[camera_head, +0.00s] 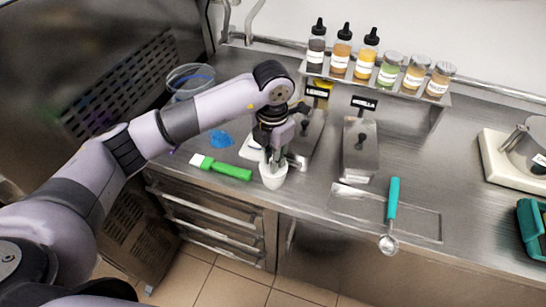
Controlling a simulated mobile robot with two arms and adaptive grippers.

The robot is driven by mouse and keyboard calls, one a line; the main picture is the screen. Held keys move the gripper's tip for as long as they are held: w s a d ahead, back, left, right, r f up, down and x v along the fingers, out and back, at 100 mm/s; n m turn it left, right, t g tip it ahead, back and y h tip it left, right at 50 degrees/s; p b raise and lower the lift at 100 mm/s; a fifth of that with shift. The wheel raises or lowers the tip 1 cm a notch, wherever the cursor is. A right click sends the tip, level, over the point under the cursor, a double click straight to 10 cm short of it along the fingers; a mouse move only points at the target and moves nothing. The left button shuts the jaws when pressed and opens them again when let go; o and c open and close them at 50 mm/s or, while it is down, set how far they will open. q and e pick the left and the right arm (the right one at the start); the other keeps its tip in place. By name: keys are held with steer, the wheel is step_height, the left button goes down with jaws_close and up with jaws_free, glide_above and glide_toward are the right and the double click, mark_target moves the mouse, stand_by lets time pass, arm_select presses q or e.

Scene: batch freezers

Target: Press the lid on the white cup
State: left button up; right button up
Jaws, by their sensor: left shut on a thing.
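The white cup (273,178) is upright at the counter's front edge, below my left gripper. My left gripper (275,161) points down, with its fingertips at the cup's rim. It looks shut on the cup, but the fingers hide part of the rim and the exact contact is unclear. I cannot make out a lid on the cup. A flat white thing (250,149) lies just behind and left of the gripper, partly hidden; I cannot tell if it is a lid. My right gripper is not in view.
A green-handled spatula (229,171) lies left of the cup. A blue piece (221,139) and a clear bowl (190,79) are behind it. Metal containers (359,149), a scoop with a teal handle (393,199) and a rack of bottles and jars (389,68) are at right.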

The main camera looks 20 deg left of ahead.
arm_select(q)
steer(key=shift+f+b, duration=0.2)
steer(key=shift+b, duration=0.4)
stand_by(0.8)
stand_by(0.3)
steer(key=o, duration=0.8)
steer(key=o, duration=0.5)
steer(key=shift+c, duration=0.2)
steer(key=shift+r, duration=0.15)
steer(key=shift+r+p, duration=1.8)
steer(key=shift+r, duration=1.6)
